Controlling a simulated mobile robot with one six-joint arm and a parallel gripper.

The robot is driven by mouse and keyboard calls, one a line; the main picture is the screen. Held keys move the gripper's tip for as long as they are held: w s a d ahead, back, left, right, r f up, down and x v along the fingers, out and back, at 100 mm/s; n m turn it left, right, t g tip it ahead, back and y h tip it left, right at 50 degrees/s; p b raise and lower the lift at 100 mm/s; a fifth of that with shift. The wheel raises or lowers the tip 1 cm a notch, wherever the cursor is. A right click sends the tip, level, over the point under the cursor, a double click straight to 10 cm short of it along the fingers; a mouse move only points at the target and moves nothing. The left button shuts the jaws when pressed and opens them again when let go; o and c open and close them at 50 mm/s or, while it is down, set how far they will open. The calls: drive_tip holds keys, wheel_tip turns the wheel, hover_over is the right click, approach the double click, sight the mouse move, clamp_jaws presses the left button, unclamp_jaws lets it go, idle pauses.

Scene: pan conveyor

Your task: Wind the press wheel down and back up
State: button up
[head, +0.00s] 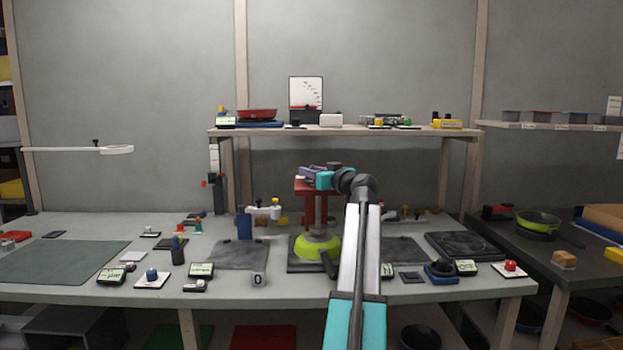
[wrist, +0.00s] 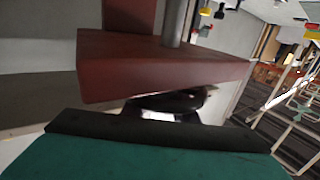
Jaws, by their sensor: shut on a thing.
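The red press (head: 306,187) stands near the middle of the bench, and the green pan (head: 318,247) sits under it. My gripper (head: 308,172) is at the top of the press, reaching in from the right, and is shut on the press wheel. The wheel itself is mostly hidden by my gripper and arm, so its turn angle cannot be told. In the wrist view the press's red crossbar (wrist: 150,68) with a grey shaft (wrist: 174,22) fills the upper middle, close to my gripper's body. A dark, shiny part shows between them; my fingertips are hidden there.
A shelf (head: 350,131) with a red pan (head: 257,114) and small items runs behind and above the press. Dark mats (head: 238,254), buttons and small displays lie along the bench front. A dark hotplate (head: 464,245) is at the right. A green mat (head: 60,262) lies at the left.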

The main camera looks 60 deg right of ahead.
sight(306, 179)
drive_tip(key=shift+f+n+t+y+b, duration=0.3)
drive_tip(key=shift+n+y+b, duration=0.4)
drive_tip(key=shift+y+b, duration=0.25)
drive_tip(key=shift+w+a+n+y+b, duration=0.1)
drive_tip(key=shift+a+n+y+b, duration=0.15)
drive_tip(key=shift+n+y+b, duration=0.45)
drive_tip(key=n+y, duration=0.1)
drive_tip(key=y, duration=0.1)
drive_tip(key=n+y+b, duration=0.1)
drive_tip(key=y, duration=0.1)
drive_tip(key=shift+a+r+t, duration=0.15)
drive_tip(key=shift+a+t, duration=0.2)
drive_tip(key=shift+t, duration=0.05)
drive_tip(key=n+y, duration=0.1)
drive_tip(key=y, duration=0.1)
drive_tip(key=a+n+y, duration=0.1)
drive_tip(key=n+y, duration=0.1)
drive_tip(key=shift+g+y, duration=0.3)
drive_tip(key=shift+y, duration=0.05)
drive_tip(key=shift+a+r+n+g+y, duration=0.1)
drive_tip(key=shift+a+n+g+y, duration=0.15)
drive_tip(key=shift+y, duration=0.2)
drive_tip(key=shift+a+n+g+y, duration=0.1)
drive_tip(key=shift+n+g+y, duration=0.05)
drive_tip(key=shift+n+y, duration=0.25)
drive_tip(key=shift+a+n+y+p, duration=0.1)
drive_tip(key=shift+n+y+p, duration=0.15)
drive_tip(key=shift+y+p, duration=0.15)
